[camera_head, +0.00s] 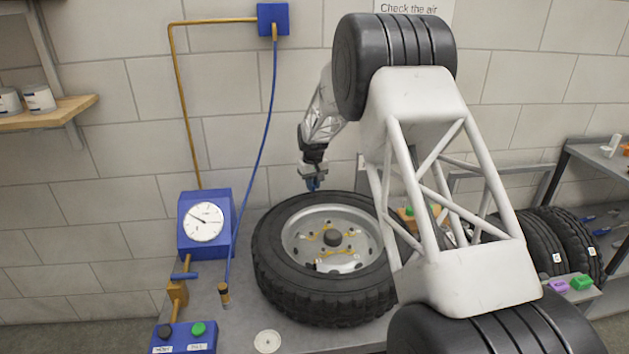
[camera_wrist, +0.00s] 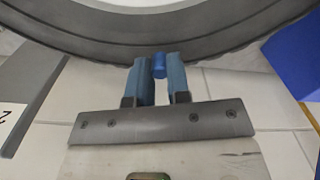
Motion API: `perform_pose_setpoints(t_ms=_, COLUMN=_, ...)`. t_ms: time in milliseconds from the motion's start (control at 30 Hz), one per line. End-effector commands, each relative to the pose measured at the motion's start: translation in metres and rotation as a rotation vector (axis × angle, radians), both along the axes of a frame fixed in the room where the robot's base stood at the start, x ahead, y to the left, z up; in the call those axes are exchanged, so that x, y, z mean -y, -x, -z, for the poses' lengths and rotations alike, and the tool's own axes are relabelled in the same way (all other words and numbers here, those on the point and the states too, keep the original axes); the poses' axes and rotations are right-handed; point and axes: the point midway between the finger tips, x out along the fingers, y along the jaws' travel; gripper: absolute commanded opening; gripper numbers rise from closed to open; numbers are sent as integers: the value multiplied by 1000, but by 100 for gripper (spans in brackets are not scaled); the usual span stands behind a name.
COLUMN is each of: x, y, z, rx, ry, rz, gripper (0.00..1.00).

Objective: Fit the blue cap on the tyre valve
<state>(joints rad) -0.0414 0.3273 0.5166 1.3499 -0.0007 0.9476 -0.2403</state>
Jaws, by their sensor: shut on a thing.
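My gripper (camera_head: 313,184) is in the head view at the far edge of the tyre, its blue fingertips pointing down. In the wrist view its two blue fingers (camera_wrist: 159,75) are shut on the small blue cap (camera_wrist: 159,63), which shows between their tips. The big black tyre (camera_head: 283,277) lies flat on the grey bench around a silver rim (camera_head: 300,243). The rim has a dark hub and small yellow parts. The tyre also shows in the wrist view (camera_wrist: 130,50), beyond the fingertips. I cannot make out the valve clearly.
A blue gauge box (camera_head: 190,246) and blue hose (camera_head: 262,140) stand left of the tyre. A blue box with a green button (camera_head: 198,328) is at the front left. My white frame and black wheels hide the bench's right part. Other tyres (camera_head: 540,245) stand at the right.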

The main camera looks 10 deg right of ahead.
Motion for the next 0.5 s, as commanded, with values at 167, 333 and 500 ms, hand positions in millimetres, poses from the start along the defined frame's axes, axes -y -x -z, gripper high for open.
perform_pose_setpoints(t_ms=167, x=-8, y=37, z=-10, rx=0, ry=0, rz=-69, gripper=0)
perform_pose_setpoints(t_ms=333, x=-14, y=72, z=-16, rx=1, ry=1, rz=-135, gripper=0)
perform_pose_setpoints(t_ms=500, x=-20, y=109, z=-22, rx=0, ry=1, rz=-202, gripper=0)
